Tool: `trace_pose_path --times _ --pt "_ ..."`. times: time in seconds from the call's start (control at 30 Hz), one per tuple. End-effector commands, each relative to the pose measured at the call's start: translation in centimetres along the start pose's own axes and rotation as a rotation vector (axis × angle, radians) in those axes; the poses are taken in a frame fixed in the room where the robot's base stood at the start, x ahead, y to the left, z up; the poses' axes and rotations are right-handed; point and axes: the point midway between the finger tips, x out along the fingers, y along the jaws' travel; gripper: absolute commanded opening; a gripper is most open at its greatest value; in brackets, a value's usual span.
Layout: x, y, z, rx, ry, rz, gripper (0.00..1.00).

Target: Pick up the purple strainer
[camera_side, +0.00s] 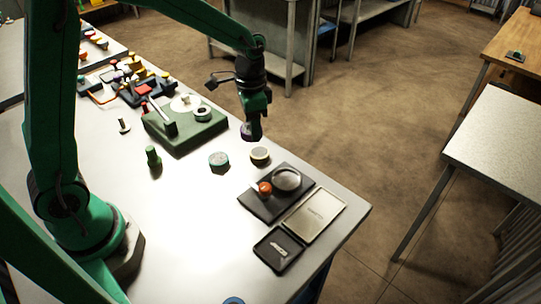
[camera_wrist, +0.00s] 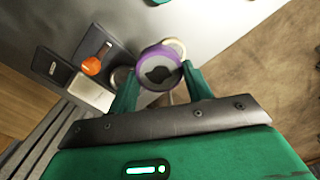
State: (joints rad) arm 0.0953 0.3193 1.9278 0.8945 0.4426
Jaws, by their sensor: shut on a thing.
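The purple strainer (camera_wrist: 159,68) is a round ring with a dark middle. In the wrist view it sits between the two green fingers of my gripper (camera_wrist: 160,82), which are shut on it. In the side view my gripper (camera_side: 252,132) points down above the table, and the strainer (camera_side: 246,131) shows as a small purple patch at its tip. The strainer appears held up off the table top. Most of it is hidden by the gripper in the side view.
Below stand a cream-topped round piece (camera_side: 259,154) and a teal-topped one (camera_side: 218,160). A dark tray (camera_side: 262,207) with an orange-red knob (camera_side: 265,188) lies near the table's right corner. A green block base (camera_side: 185,138) stands left of my gripper.

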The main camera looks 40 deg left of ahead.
Motion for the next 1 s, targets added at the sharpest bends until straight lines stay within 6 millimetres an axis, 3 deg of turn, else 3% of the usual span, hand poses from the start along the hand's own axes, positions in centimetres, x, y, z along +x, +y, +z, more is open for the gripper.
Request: trace_pose_path --times 0.2,0.8,1.0 --pt "-0.7 1.1 -0.1 0.000 0.001 0.000 0.26" --pt "-0.7 1.2 -0.1 0.000 0.000 0.000 0.26" --pt "-0.7 2.2 -0.4 0.000 0.000 0.000 0.26"
